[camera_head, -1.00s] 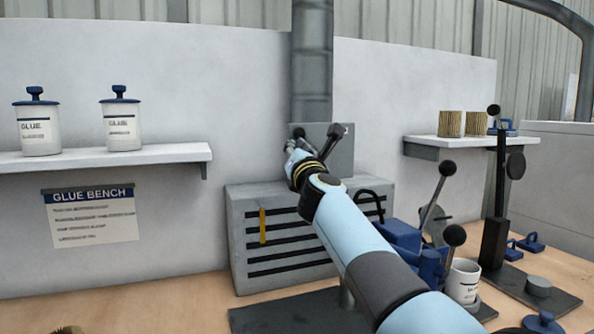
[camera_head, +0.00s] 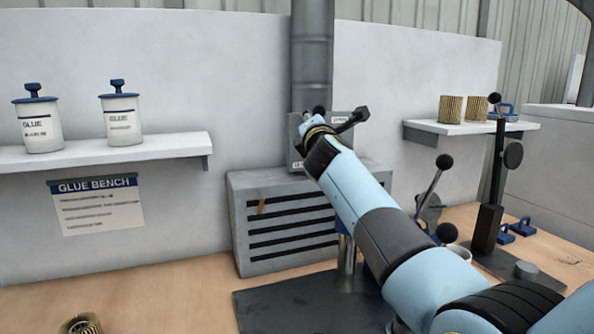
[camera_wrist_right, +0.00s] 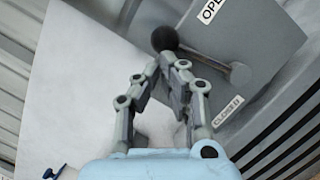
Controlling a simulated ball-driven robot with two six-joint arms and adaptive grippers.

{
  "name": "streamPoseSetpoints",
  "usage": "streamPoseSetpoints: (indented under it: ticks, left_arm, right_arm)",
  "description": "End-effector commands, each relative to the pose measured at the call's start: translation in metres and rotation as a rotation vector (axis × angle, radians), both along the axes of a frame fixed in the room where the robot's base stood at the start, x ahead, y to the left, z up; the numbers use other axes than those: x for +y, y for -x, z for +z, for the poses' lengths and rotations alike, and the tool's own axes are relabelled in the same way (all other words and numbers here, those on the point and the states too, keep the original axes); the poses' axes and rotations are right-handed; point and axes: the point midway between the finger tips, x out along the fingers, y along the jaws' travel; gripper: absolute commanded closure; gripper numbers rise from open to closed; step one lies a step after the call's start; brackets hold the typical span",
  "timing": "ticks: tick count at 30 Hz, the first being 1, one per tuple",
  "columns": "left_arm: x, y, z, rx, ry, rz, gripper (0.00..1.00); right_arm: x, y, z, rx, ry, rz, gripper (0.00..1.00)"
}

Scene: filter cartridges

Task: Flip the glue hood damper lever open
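The damper lever is on a grey plate (camera_head: 347,150) at the foot of the duct. In the right wrist view, its dark round knob (camera_wrist_right: 165,38) and metal rod (camera_wrist_right: 205,58) reach up-left from a pivot. The plate carries an OPEN label (camera_wrist_right: 211,11) and a CLOSED label (camera_wrist_right: 228,111). My right gripper (camera_wrist_right: 162,65) has its fingertips close together right at the knob; whether they grip or only touch it is unclear. In the head view, my right wrist hides most of the lever, and a dark knob (camera_head: 319,110) shows above it. My left gripper is out of view.
The slatted grey hood box (camera_head: 285,225) sits below the plate. A shelf (camera_head: 110,153) with two glue jars is at left. A lever press (camera_head: 490,215) and another ball-ended lever (camera_head: 444,162) stand at right. A filter cartridge (camera_head: 82,324) is at the front left.

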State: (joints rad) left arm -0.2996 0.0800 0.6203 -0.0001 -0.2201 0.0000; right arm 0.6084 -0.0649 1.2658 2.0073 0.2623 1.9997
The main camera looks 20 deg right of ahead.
Motion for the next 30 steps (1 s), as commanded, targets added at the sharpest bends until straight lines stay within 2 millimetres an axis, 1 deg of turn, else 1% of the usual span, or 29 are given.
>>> streamPoseSetpoints:
  ticks: [1,13,16,20,24,27,30]
  left_arm:
    - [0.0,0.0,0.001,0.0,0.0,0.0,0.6]
    - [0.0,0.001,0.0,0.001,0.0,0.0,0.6]
    - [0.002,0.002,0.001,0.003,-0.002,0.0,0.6]
    - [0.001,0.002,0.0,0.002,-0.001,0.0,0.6]
    - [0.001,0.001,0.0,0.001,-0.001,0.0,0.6]
    - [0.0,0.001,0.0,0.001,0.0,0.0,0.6]
    - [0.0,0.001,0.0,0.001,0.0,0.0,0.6]
  right_arm:
    - [0.0,0.0,0.003,-0.004,0.001,0.001,1.0]
    - [0.0,0.0,0.003,-0.006,0.003,0.002,1.0]
    - [0.001,0.002,0.003,-0.006,0.001,0.002,1.0]
    - [0.004,0.017,-0.002,-0.004,-0.002,0.002,1.0]
    - [0.009,0.041,-0.007,-0.003,-0.002,0.002,1.0]
    - [0.012,0.056,-0.009,-0.002,-0.001,0.001,1.0]
    - [0.014,0.066,-0.011,-0.002,0.0,0.001,1.0]
